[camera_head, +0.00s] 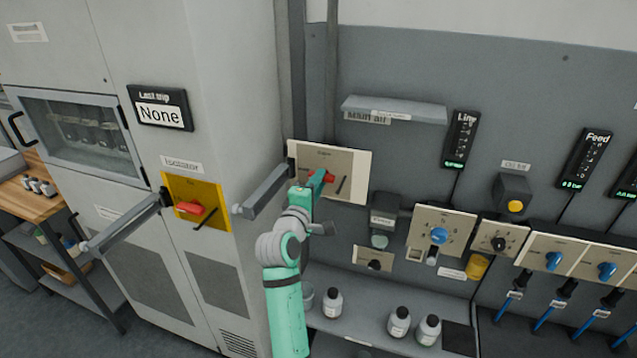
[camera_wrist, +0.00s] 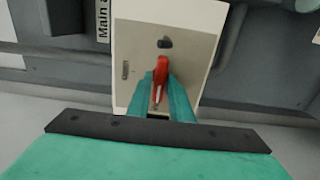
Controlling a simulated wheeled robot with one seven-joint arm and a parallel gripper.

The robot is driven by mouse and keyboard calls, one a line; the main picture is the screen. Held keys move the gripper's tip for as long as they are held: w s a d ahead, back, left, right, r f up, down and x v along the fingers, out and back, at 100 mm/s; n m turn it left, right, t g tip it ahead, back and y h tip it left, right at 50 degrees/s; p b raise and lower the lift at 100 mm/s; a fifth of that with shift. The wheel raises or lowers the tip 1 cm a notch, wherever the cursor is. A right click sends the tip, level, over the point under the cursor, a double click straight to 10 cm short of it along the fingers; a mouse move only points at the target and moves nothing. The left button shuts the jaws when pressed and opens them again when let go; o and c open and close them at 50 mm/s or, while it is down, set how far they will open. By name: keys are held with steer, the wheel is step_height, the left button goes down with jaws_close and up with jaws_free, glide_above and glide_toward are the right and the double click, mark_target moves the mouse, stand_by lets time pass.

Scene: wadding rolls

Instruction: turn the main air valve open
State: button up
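The main air valve is a red handle (camera_head: 329,177) on a pale panel (camera_head: 352,163) under the "Main air" sign (camera_head: 367,117). In the wrist view, the red handle (camera_wrist: 161,73) runs up and down the picture, with a dark mark above it on the panel (camera_wrist: 199,55). My gripper (camera_head: 319,181) is at the panel. In the wrist view, its teal fingers (camera_wrist: 160,88) lie close on both sides of the handle's lower part and appear shut on it. The contact faces are hidden.
A grey shelf (camera_head: 395,108) juts out above the panel. A grey bar (camera_head: 264,191) sticks out left of my gripper. A yellow isolator plate (camera_head: 181,188) with a red handle is on the cabinet. Blue-knob regulators (camera_head: 439,236) are to the right; bottles (camera_head: 398,322) stand below.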

jaws_close()
steer(key=shift+m, duration=8.9)
steer(key=shift+o, duration=2.4)
jaws_free()
